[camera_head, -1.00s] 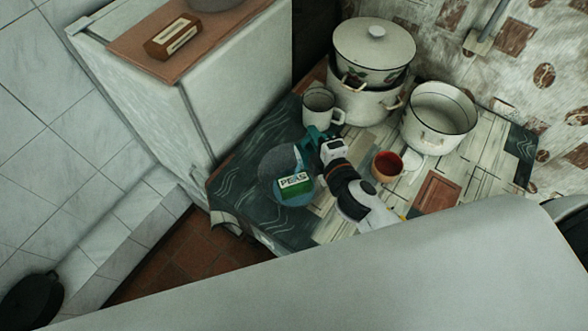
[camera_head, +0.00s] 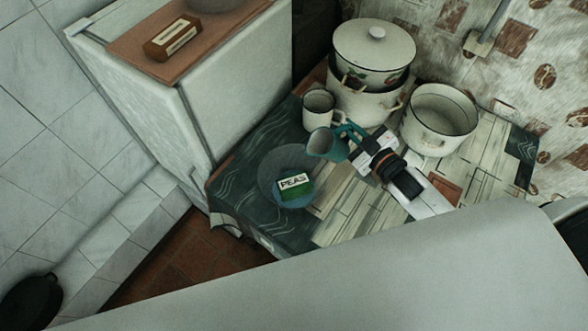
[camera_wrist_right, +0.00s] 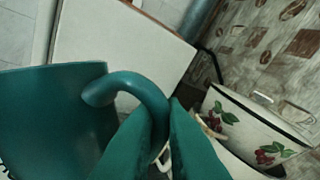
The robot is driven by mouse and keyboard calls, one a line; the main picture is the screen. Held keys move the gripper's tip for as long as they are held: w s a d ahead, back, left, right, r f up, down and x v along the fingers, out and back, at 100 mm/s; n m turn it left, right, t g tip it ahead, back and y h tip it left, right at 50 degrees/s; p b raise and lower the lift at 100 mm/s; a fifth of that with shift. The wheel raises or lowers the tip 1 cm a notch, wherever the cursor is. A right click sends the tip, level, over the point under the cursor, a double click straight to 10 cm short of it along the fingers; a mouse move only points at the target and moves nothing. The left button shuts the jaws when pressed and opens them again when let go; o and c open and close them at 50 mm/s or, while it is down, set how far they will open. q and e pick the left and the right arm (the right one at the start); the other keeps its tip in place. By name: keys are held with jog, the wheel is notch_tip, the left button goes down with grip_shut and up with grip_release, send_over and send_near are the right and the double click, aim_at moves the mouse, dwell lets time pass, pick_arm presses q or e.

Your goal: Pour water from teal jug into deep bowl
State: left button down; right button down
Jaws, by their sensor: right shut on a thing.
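The teal jug (camera_head: 335,148) hangs in the air over the table, tilted with its mouth toward the left. My right gripper (camera_head: 356,143) is shut on its handle; the wrist view shows the handle (camera_wrist_right: 130,85) between the fingers and the jug body (camera_wrist_right: 50,120) at left. A wide grey-blue round dish (camera_head: 270,165), perhaps the deep bowl, lies just left of and below the jug. A green PEAS box (camera_head: 295,186) is in or over it. No water is visible. My left gripper is not in view.
A white mug (camera_head: 318,107) stands close behind the jug. Stacked white pots (camera_head: 370,100) stand behind, and an open white pot (camera_head: 440,120) stands at right; I cannot tell whether it is the deep bowl. The table front (camera_head: 345,215) is clear.

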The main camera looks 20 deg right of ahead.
jog(key=d+f+m+t+b, duration=0.1)
jog(key=d+f+m+b, duration=0.4)
jog(key=d+f+m, duration=0.1)
jog(key=shift+w+m+y, duration=0.3)
jog(key=shift+w+y, duration=0.05)
jog(key=shift+y, duration=0.05)
jog(key=shift+s, duration=0.1)
